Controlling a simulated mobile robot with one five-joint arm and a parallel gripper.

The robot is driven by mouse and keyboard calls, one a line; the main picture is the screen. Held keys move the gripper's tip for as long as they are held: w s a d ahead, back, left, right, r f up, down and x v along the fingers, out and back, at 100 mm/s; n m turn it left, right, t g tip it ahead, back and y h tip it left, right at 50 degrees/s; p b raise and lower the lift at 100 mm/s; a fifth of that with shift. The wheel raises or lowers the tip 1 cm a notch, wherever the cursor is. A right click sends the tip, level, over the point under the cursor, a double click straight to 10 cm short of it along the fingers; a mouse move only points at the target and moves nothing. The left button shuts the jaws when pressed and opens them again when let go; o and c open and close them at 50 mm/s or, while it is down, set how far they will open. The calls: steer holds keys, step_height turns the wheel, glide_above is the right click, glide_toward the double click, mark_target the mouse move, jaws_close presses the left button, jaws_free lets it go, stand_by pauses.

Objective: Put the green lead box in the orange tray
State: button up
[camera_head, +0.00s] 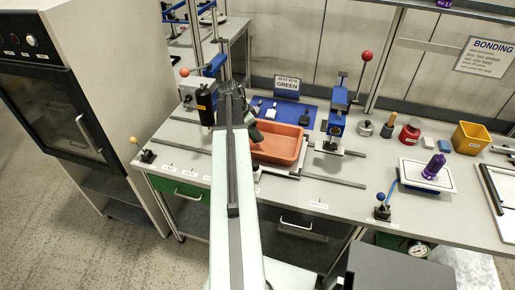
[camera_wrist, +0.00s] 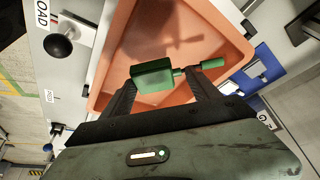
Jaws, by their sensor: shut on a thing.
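The green lead box (camera_wrist: 153,75) is in the wrist view, with a thin stem and a green rounded end to its right. My gripper (camera_wrist: 165,84) is shut on it, and it shows between the two dark fingers. The orange tray (camera_wrist: 118,50) lies behind and beneath it in that view, and a shadow falls on the tray floor. I cannot tell how high the box is above the floor. In the head view the orange tray (camera_head: 285,151) sits on the bench right of my arm. My arm hides the green box there.
A blue mat (camera_head: 292,108) with small pale items lies behind the tray. A blue press with a red knob (camera_head: 366,56) stands to its right. A black-knobbed lever (camera_wrist: 58,46) is beside the tray. Farther right are a yellow bin (camera_head: 471,138) and a purple part (camera_head: 434,166).

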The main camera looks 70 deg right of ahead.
mark_target(254, 148)
step_height(254, 148, down, 7)
steer(key=b, duration=0.5)
steer(key=shift+r, duration=0.4)
steer(key=shift+f, duration=0.15)
steer(key=o, duration=1.4)
steer(key=shift+r+p, duration=0.4)
steer(key=shift+p, duration=0.1)
steer(key=p+v, duration=1)
steer(key=v, duration=0.1)
steer(key=shift+w+a+r, duration=0.15)
